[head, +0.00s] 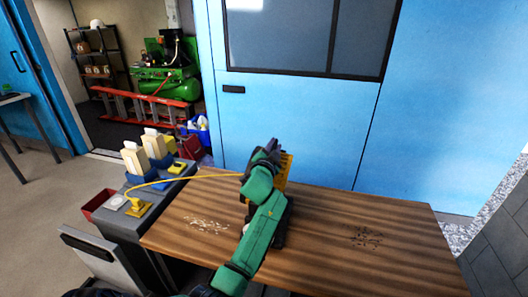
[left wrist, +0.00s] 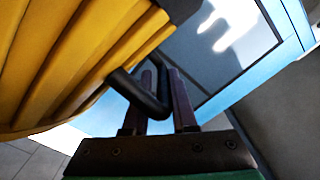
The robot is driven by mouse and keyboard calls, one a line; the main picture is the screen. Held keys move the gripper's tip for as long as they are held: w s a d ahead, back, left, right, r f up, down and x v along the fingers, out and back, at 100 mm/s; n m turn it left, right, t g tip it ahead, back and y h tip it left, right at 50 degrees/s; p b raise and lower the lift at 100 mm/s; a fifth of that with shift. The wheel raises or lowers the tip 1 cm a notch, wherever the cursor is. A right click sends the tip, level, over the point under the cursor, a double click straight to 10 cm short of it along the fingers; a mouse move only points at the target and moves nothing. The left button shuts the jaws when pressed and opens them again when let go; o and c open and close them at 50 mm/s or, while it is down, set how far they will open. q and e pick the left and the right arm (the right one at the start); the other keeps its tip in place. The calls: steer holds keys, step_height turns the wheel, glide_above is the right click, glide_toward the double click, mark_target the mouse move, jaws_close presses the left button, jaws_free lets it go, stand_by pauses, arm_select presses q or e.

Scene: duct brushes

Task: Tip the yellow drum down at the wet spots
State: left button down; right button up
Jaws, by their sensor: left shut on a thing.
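The yellow drum (head: 285,172) is ribbed and mostly hidden behind my left gripper (head: 268,152) in the head view. It fills the upper left of the left wrist view (left wrist: 60,60). My left gripper's fingers (left wrist: 160,88) are shut on the drum's black bent handle (left wrist: 138,92). The drum looks held above the wooden table (head: 330,270); its exact tilt is hard to tell. Two speckled patches lie on the table: a whitish one (head: 207,224) left of my arm and a dark one (head: 365,237) right of it. Which are wet is unclear. My right gripper is out of view.
A yellow cord (head: 205,177) runs from a yellow block (head: 138,208) on the grey side bench to near my gripper. Two tissue-topped boxes (head: 145,153) stand on that bench. A blue wall (head: 300,120) rises behind the table.

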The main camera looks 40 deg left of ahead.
mark_target(289, 160)
arm_select(q)
steer(key=shift+w+d+f+m+b, duration=0.3)
steer(key=shift+d+m+b, duration=0.2)
steer(key=shift+d+m, duration=0.25)
steer(key=shift+w+d+f+m+b, duration=0.25)
steer(key=shift+d+m+b, duration=0.35)
steer(key=shift+d, duration=0.25)
steer(key=shift+w+d+f+m+b, duration=0.3)
steer(key=shift+d+m+b, duration=0.1)
steer(key=shift+d+m, duration=0.4)
steer(key=c, duration=0.9)
jaws_free()
steer(key=shift+o, duration=0.3)
steer(key=shift+s, duration=0.2)
steer(key=v, duration=1.4)
